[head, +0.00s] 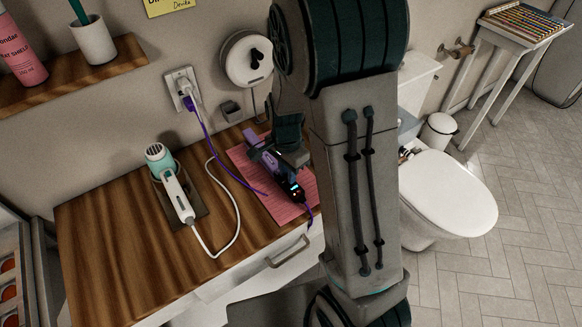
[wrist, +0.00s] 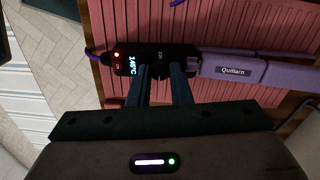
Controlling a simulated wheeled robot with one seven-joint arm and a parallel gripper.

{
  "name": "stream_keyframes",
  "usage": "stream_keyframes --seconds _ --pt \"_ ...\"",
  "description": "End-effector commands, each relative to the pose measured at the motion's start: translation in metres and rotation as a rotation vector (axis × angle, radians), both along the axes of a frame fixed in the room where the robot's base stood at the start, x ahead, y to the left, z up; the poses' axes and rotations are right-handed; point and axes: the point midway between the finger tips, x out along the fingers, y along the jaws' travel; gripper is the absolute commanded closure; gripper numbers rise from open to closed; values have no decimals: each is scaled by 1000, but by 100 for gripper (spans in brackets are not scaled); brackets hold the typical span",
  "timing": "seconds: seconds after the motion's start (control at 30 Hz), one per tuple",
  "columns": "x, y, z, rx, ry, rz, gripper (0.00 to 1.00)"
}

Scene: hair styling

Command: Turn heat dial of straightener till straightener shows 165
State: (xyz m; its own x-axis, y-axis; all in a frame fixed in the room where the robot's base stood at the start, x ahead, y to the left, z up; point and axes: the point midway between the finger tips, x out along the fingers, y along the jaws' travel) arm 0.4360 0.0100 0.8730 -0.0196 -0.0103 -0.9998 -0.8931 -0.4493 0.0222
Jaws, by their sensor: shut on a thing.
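The straightener (head: 290,184) lies on a pink ribbed mat (head: 306,204) on the wooden counter. In the wrist view the straightener (wrist: 235,67) spans the picture, with a purple body marked "Quillarn" and a black control end. Its lit display (wrist: 134,66) appears to read 145°C, beside a small red light (wrist: 117,55). My gripper (wrist: 161,75) is shut on the heat dial at the black section. The fingers mostly hide the dial. The head view shows my gripper (head: 268,152) over the straightener, partly behind my arm.
A teal and white hair dryer (head: 174,190) rests on the left of the counter (head: 110,240). A purple cord runs to the wall outlet (head: 183,88). A drawer handle (head: 288,252) juts from the front. A toilet (head: 450,195) stands at right.

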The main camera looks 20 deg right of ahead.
Motion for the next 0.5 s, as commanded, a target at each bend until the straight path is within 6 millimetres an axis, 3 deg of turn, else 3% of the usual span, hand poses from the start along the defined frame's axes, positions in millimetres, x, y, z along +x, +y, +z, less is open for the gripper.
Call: stream_keyframes --seconds 0.5 --pt "0 0 3 -1 2 -484 100"
